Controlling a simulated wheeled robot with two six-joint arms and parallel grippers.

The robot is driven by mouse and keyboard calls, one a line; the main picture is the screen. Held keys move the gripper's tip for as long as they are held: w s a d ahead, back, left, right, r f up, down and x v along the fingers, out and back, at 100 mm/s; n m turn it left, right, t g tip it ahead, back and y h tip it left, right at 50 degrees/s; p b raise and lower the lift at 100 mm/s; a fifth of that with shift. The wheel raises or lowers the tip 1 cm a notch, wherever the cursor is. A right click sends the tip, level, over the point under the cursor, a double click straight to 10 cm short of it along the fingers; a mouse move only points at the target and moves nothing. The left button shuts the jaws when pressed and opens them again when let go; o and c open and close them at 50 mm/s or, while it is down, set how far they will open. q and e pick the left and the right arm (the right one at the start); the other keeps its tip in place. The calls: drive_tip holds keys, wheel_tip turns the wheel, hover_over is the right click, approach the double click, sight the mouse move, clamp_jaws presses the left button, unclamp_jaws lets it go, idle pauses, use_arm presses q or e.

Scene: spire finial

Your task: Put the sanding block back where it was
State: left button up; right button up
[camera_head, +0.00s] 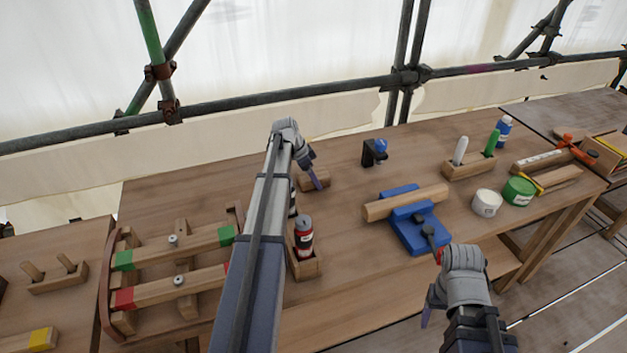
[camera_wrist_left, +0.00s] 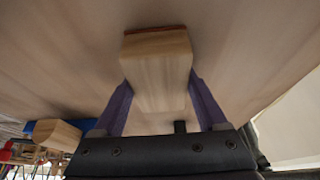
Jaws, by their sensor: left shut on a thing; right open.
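The sanding block (camera_head: 304,184) is a small pale wooden block near the back of the workbench, left of the blue clamp. My left gripper (camera_head: 315,180) is shut on it, and one purple finger hides part of it. In the left wrist view the block (camera_wrist_left: 158,70) sits between both purple fingers (camera_wrist_left: 158,105), with a thin reddish-brown layer along its far edge, at or very near the bench top; I cannot tell whether it touches. My right gripper (camera_head: 432,288) is open and empty by the bench's front edge.
A blue vise (camera_head: 418,236) holds a wooden bar (camera_head: 400,204). A wooden holder with a dark bottle (camera_head: 303,238) stands in front of the block. A frame with red- and green-ended rails (camera_head: 180,252) lies left. Bare bench surrounds the block's right side.

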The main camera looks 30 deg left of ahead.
use_arm(q)
drive_tip(key=shift+f, duration=0.2)
drive_tip(key=o, duration=1.2)
drive_tip(key=shift+o, duration=0.2)
drive_tip(key=shift+r, duration=0.15)
drive_tip(key=shift+s+r+p, duration=0.1)
drive_tip(key=shift+r+p, duration=0.3)
drive_tip(key=shift+r, duration=0.05)
drive_tip(key=p+v, duration=1)
drive_tip(key=v, duration=0.1)
drive_tip(key=shift+s+a, duration=0.1)
